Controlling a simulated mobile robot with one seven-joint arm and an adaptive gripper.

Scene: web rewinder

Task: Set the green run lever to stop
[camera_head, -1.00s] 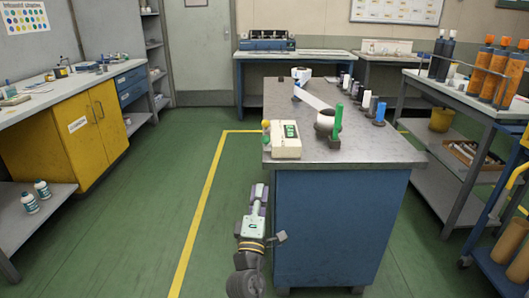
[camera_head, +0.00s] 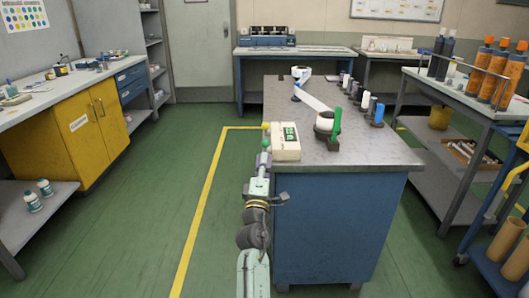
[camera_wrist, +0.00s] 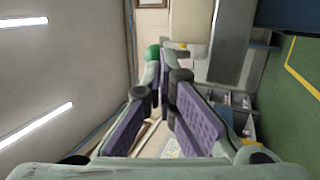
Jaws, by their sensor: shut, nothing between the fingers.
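The cream control box (camera_head: 286,148) with a green display sits on the near left of the blue bench. A green ball knob (camera_head: 265,142), which looks like the run lever's, is at the box's left side. A yellowish ball (camera_head: 266,127) shows just beyond it. My gripper (camera_head: 262,158) is raised beside the bench's left edge, its tips just below the green knob. In the wrist view my gripper (camera_wrist: 168,64) is shut and empty, and the green knob (camera_wrist: 152,52) is at the left of the fingertips. I cannot tell whether they touch. The lever's shaft is hidden.
On the bench top (camera_head: 370,155) stand a white roll (camera_head: 324,122) with a web strip, a green upright part (camera_head: 337,124) and several spools. A yellow cabinet (camera_head: 85,140) stands at left. The green floor between is clear.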

